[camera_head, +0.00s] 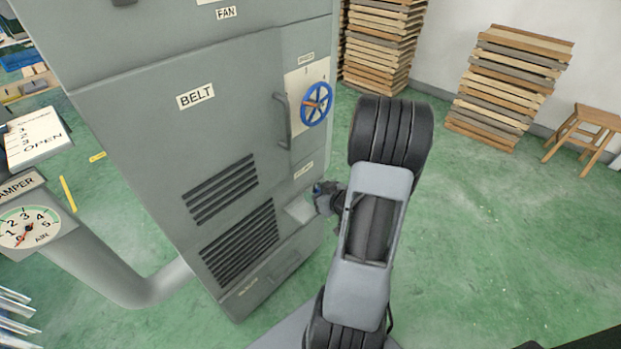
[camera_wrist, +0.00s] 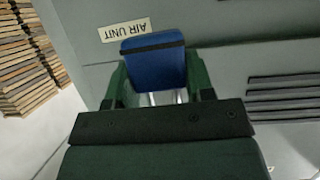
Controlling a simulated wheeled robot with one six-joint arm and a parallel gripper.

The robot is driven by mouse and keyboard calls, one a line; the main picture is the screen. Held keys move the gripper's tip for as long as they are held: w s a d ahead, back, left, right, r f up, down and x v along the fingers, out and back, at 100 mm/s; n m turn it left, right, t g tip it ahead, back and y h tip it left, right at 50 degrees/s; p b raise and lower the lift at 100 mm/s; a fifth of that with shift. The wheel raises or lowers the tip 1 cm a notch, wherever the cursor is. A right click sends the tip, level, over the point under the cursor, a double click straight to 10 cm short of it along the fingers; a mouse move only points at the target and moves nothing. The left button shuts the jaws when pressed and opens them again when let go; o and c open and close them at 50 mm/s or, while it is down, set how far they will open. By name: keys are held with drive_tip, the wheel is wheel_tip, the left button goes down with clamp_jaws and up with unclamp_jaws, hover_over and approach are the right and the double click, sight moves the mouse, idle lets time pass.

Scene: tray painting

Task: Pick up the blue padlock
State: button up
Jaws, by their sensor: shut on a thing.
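The blue padlock (camera_wrist: 155,66) sits between the two green fingers of my gripper (camera_wrist: 157,74) in the wrist view. A dark band runs along one edge of its body. Two pale bars, apparently its shackle, show on the side towards my palm. My gripper is shut on it. In the head view my gripper (camera_head: 328,197) is beside the grey cabinet's lower right side, with a small bit of the padlock's blue (camera_head: 318,188) showing. I cannot tell whether the padlock touches the cabinet.
The grey cabinet (camera_head: 150,130) carries a BELT label, vents, a handle (camera_head: 283,120) and a blue handwheel (camera_head: 317,104). An AIR UNIT label (camera_wrist: 125,30) is close behind the padlock. Stacked wooden trays (camera_head: 505,85) and a stool (camera_head: 590,130) stand right. Green floor (camera_head: 500,260) is clear.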

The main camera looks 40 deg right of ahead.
drive_tip(key=s+p, duration=0.1)
drive_tip(key=s+r+p, duration=0.1)
drive_tip(key=p, duration=0.1)
drive_tip(key=s+a+r+p, duration=0.1)
drive_tip(key=p, duration=0.1)
drive_tip(key=shift+s+a+r, duration=0.1)
drive_tip(key=shift+s+r, duration=0.05)
drive_tip(key=shift+s, duration=0.15)
drive_tip(key=p, duration=0.1)
drive_tip(key=s+p, duration=0.1)
drive_tip(key=p, duration=0.1)
drive_tip(key=shift+a+r, duration=0.1)
drive_tip(key=shift+a, duration=0.1)
drive_tip(key=shift+s+a+p, duration=0.1)
drive_tip(key=shift+p, duration=0.5)
